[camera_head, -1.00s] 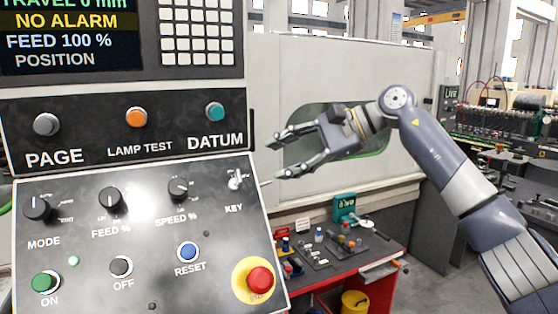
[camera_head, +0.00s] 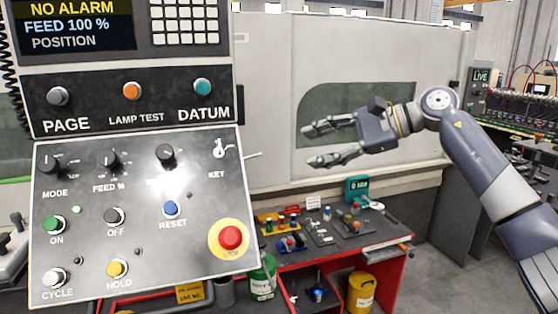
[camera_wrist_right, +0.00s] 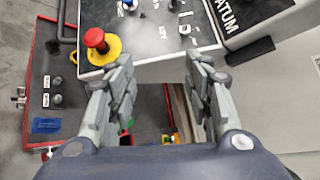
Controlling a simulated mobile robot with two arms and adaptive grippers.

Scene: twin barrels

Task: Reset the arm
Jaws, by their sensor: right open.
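My right arm comes in from the right in the head view, bent at the elbow. My right gripper (camera_head: 322,145) points left, with its two fingers apart and nothing between them. It hangs in the air to the right of the control panel (camera_head: 85,210). In the right wrist view my right gripper (camera_wrist_right: 160,88) also shows open and empty, with the panel's lower edge and the red stop button (camera_wrist_right: 95,38) beyond the fingertips. My left gripper is not in view.
A red-framed bench (camera_head: 395,262) with small tools and bottles stands below my right gripper. A yellow bin (camera_head: 361,292) and a green canister (camera_head: 262,280) are low down. A pale machine wall with a window (camera_head: 400,95) is behind the gripper. Grey floor is free at right.

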